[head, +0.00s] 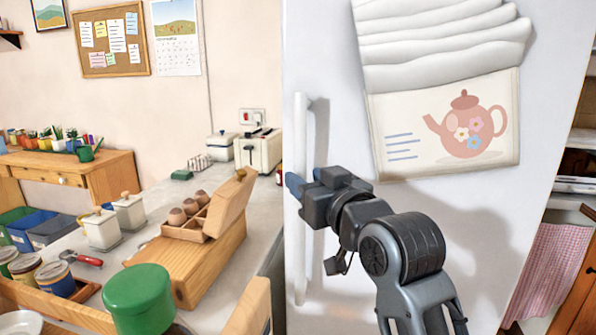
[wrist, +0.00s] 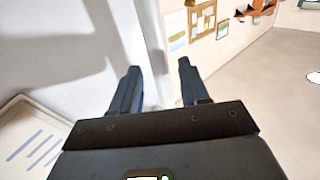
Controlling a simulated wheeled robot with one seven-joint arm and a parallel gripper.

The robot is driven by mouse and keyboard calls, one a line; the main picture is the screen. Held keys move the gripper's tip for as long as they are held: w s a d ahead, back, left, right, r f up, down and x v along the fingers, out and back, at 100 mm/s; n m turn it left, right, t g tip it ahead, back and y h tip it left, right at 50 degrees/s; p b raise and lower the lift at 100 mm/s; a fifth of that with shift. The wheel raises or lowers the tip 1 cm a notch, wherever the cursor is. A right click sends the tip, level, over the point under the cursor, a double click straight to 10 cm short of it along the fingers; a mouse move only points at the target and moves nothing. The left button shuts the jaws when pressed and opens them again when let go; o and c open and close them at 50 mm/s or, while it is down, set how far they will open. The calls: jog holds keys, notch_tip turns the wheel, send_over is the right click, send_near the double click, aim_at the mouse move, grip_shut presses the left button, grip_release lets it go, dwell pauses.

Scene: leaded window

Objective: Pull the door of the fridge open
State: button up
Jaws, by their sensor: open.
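The white fridge door (head: 345,235) fills the middle of the head view and looks shut. Its long upright white handle (head: 310,130) runs along the door's left edge. My gripper (head: 294,184) is at the handle, around its mid-height, with blue-grey fingers overlapping it in the picture. In the wrist view my gripper (wrist: 159,70) is open, its two fingers apart. A pale upright strip, seemingly the handle (wrist: 152,30), shows between and beyond the fingertips. I cannot tell whether either finger touches it. My gripper and wrist hide part of the handle.
A cloth with a teapot picture (head: 450,125) hangs on the door. Left of the fridge is a counter with a wooden egg box (head: 205,235), a toaster (head: 258,150), canisters (head: 102,228) and a green-lidded jar (head: 138,300). A pink checked cloth (head: 548,265) hangs at the right.

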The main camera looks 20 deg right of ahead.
aim_at(303, 176)
jog(key=shift+w, duration=1.8)
grip_shut()
